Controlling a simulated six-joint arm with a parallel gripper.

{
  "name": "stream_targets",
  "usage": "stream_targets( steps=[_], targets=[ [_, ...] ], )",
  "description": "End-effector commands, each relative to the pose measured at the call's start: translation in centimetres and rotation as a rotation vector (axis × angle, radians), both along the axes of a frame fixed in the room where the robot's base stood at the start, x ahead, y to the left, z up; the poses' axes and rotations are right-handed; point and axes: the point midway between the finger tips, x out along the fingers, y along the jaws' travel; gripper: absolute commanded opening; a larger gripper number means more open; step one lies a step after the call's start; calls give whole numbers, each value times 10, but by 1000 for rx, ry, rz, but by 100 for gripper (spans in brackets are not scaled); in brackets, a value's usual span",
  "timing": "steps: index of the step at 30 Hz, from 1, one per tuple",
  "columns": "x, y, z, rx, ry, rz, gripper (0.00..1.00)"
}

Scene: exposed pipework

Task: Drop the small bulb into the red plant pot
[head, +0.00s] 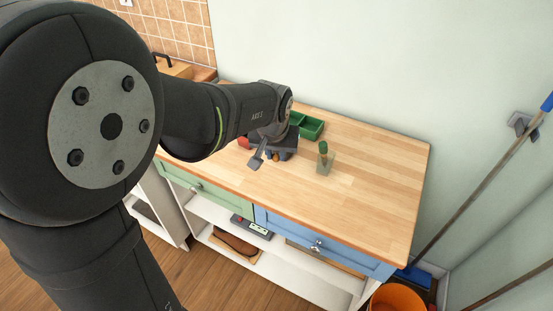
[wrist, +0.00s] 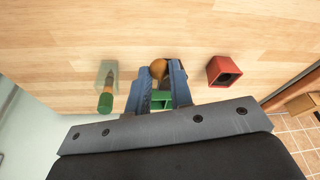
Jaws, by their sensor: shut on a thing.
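The small bulb (wrist: 159,68) is brown and rounded, and it sits between the fingertips of my gripper (wrist: 160,66) in the wrist view. My gripper is shut on it. In the head view the brown bulb (head: 275,156) shows just below the gripper, over the wooden worktop. The red plant pot (wrist: 224,70) is to the right of the gripper in the wrist view, apart from it, with its square dark opening visible. In the head view only a bit of the red pot (head: 243,142) shows, left of the gripper and partly hidden by my arm.
A green divided tray (head: 313,126) lies behind the gripper and is partly hidden. The right part of the worktop (head: 385,165) is clear. An orange bucket (head: 397,297) stands on the floor.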

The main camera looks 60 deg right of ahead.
Motion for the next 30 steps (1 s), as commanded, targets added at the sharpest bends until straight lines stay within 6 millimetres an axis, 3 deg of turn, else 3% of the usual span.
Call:
stream_targets(
  steps=[9,18,25,30],
  targets=[
    [85,-83,29,1,-1,13,0],
    [155,-127,47,-1,1,3,0],
    [171,-135,47,-1,1,-2,0],
    [171,-135,30,1,2,-2,0]
  ],
)
